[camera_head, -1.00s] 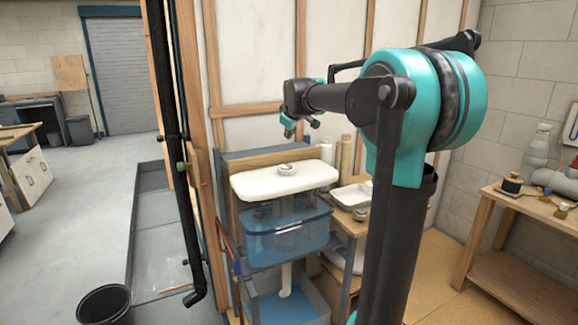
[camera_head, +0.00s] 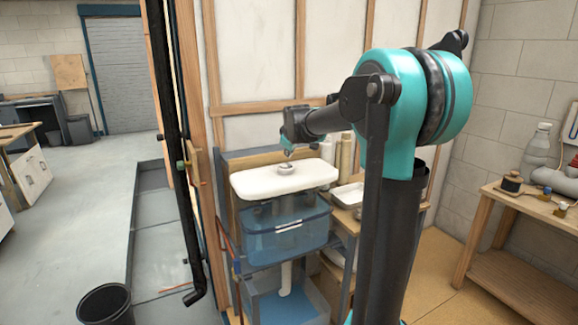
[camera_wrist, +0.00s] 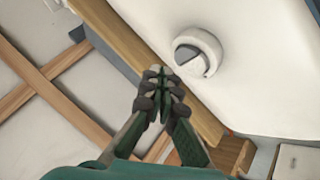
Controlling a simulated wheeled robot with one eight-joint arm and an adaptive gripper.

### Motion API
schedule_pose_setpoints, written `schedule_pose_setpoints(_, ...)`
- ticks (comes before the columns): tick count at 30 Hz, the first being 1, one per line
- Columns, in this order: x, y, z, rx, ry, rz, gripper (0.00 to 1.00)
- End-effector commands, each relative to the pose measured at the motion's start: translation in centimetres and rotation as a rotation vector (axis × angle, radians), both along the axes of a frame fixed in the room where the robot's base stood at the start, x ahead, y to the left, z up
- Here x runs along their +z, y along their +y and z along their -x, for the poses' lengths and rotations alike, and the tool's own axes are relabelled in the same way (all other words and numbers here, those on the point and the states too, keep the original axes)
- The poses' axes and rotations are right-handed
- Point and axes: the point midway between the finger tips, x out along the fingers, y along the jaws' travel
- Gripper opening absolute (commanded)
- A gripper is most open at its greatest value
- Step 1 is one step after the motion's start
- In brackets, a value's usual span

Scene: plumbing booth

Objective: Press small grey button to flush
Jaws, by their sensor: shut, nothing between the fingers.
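A white cistern lid (camera_head: 250,184) lies on top of a clear blue tank (camera_head: 262,236). A round flush button (camera_head: 285,169) sits in the middle of the lid. In the wrist view the flush button (camera_wrist: 197,51) is a raised white ring with a dark grey part and a paler part inside. I cannot tell for sure which part is the small one. My gripper (camera_head: 287,156) is shut and empty, just above the button in the head view. In the wrist view my gripper (camera_wrist: 161,73) points toward the wooden edge beside the lid, left of and below the button.
A wooden board (camera_wrist: 135,45) runs along the lid's back edge, with a studded wall (camera_head: 255,75) behind. A side shelf with a white basin (camera_head: 348,195) and upright rolls (camera_head: 346,148) stands to the right. A black pipe (camera_head: 170,110) stands left.

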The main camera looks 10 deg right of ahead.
Motion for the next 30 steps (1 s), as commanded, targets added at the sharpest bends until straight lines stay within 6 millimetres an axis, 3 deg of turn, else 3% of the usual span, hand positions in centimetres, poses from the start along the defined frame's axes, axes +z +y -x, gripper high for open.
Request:
schedule_pose_setpoints(8, -1.24, 0.00, 0.02, 0.000, 0.000, 0.000, 0.00)
schedule_pose_setpoints(30, -1.25, 0.00, 0.03, 0.000, 0.000, 0.000, 0.00)
